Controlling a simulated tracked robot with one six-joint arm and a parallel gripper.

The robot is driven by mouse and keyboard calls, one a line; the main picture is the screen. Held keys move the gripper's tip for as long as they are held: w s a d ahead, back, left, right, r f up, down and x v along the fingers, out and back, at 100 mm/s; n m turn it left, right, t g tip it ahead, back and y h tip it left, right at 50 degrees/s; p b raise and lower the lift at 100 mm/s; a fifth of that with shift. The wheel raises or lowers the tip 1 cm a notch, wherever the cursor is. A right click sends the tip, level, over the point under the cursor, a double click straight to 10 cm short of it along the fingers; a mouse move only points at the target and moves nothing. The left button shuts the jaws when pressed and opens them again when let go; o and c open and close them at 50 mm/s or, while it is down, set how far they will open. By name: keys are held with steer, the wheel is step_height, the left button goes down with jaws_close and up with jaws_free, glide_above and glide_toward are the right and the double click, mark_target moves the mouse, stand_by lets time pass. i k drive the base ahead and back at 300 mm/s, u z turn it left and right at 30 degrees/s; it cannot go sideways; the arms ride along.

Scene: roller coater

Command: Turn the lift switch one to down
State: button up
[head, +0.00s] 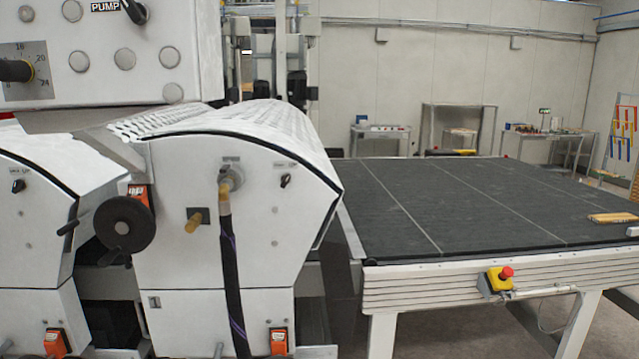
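A small black rotary switch (285,181) with a tiny label above it sits on the upper right of the white end panel (255,255) of the roller coater. A similar black switch (17,186) is on the unit at the left edge. I cannot tell for sure which is lift switch one. My gripper is not in view.
A black handwheel (124,224) and a dark hose (231,285) stick out from the panel left of the switch. A dark conveyor table (470,205) with a red-topped yellow stop button (497,280) extends right. A control box (120,50) overhangs the upper left.

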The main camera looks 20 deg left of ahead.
mark_target(286, 178)
steer(key=z, duration=0.5)
steer(key=k, duration=0.95)
steer(key=u, duration=1.35)
steer(key=i, duration=1)
steer(key=u, duration=0.1)
